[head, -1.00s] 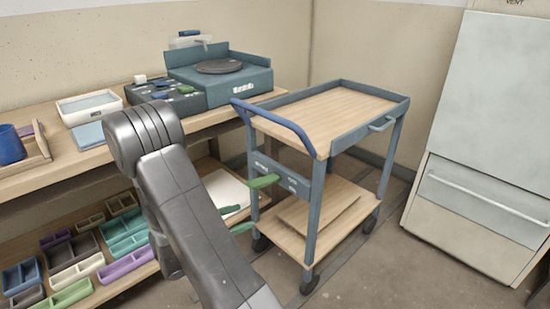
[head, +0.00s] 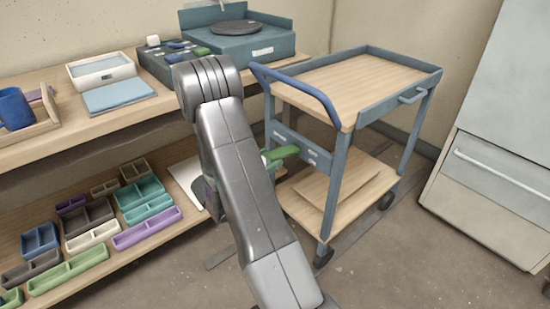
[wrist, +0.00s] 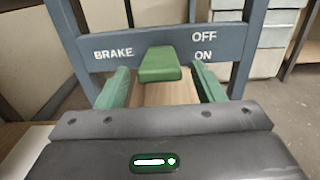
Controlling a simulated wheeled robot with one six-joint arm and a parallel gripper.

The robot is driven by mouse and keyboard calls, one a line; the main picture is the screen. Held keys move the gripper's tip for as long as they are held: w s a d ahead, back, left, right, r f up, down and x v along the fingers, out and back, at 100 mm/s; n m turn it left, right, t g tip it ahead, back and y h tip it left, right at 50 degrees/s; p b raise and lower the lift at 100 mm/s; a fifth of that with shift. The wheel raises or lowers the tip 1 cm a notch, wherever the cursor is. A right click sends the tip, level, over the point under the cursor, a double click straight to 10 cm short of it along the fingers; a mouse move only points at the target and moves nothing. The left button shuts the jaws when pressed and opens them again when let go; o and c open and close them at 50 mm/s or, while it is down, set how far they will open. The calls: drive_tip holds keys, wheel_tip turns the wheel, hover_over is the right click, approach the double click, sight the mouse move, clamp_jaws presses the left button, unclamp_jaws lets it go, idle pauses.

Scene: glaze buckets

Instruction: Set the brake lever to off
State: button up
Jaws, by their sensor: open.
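The brake lever (wrist: 160,64) is a green handle on the blue-grey crossbar of the cart. In the wrist view it sticks out toward me, between the words BRAKE and ON, about level with ON and below OFF. It also shows in the head view (head: 284,152), partly behind my arm. My gripper (wrist: 161,74) is open, with one green finger on each side of the lever's end in the wrist view. Gaps show on both sides. I cannot tell how far the fingers reach along the lever. The lever's root is hidden behind its end.
The cart (head: 345,118) has a blue push handle (head: 296,88) above the lever and a lower wooden shelf. A workbench (head: 120,112) with a turntable unit (head: 245,47) stands left. Several colored trays (head: 145,228) fill its lower shelf. A cabinet (head: 490,170) stands right.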

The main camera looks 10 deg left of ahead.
sight(285, 150)
drive_tip(key=shift+x, duration=1.7)
